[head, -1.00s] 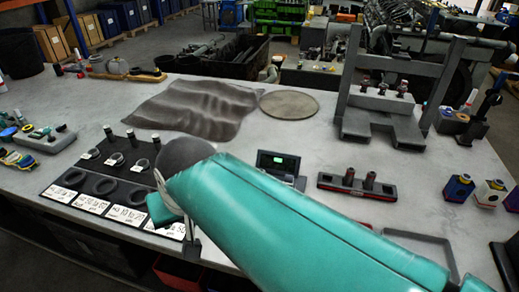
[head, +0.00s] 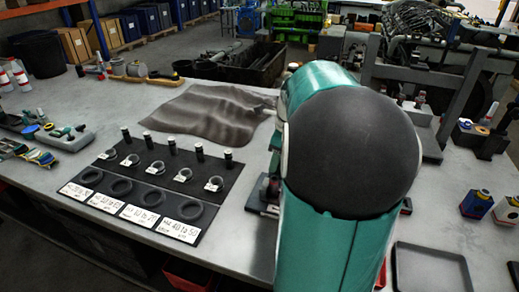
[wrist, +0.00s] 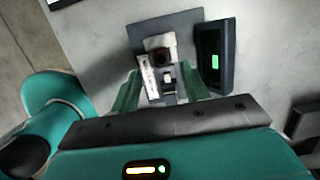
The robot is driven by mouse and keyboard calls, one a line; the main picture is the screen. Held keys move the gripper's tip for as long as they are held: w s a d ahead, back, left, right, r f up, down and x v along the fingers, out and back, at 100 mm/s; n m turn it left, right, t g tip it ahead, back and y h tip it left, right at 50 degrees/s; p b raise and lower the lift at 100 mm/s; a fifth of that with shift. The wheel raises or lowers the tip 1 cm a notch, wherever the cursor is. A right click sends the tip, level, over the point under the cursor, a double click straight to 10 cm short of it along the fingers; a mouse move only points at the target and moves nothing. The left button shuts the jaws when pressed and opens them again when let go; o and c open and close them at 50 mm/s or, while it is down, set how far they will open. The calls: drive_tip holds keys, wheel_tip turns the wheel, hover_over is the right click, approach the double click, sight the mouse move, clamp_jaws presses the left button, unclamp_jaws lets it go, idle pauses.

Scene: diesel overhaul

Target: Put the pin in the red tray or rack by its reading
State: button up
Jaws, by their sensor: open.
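In the wrist view my gripper (wrist: 163,88) is open, with its two green fingers on either side of a small fixture (wrist: 184,24) on a grey plate. A dark round piece, possibly the pin (wrist: 160,57), sits in the pale block there; I cannot tell for sure. A gauge display (wrist: 214,60) with a lit green screen stands just right of it. In the head view my arm hides the gripper, the gauge and most of the red rack; a small dark end, probably of the rack (head: 406,206), shows right of the arm.
A black board (head: 146,180) at left holds several upright pins, rings and number labels. A grey cloth (head: 210,112) lies behind it. Red bins (head: 190,272) show below the bench edge. A metal stand is behind my arm.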

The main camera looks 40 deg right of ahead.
sight(276, 179)
drive_tip(key=shift+s+d+x, duration=0.15)
drive_tip(key=shift+s+x, duration=0.15)
drive_tip(key=shift+x, duration=1.15)
drive_tip(key=shift+s+d+x, duration=0.1)
drive_tip(key=shift+s+x, duration=0.15)
drive_tip(key=shift+x, duration=1.25)
drive_tip(key=shift+s+d+x, duration=0.15)
drive_tip(key=shift+s+x, duration=0.15)
drive_tip(key=shift+x, duration=1.15)
drive_tip(key=shift+f, duration=0.2)
clamp_jaws()
drive_tip(key=shift+w+a+v, duration=0.1)
drive_tip(key=shift+w+v, duration=0.05)
drive_tip(key=shift+v, duration=0.75)
drive_tip(key=shift+w+a+v, duration=0.1)
drive_tip(key=shift+w+v, duration=0.1)
drive_tip(key=shift+v, duration=0.7)
drive_tip(key=shift+w+a+v, duration=0.1)
drive_tip(key=shift+w+v, duration=0.05)
drive_tip(key=shift+v, duration=0.75)
drive_tip(key=shift+w+d+r, duration=0.1)
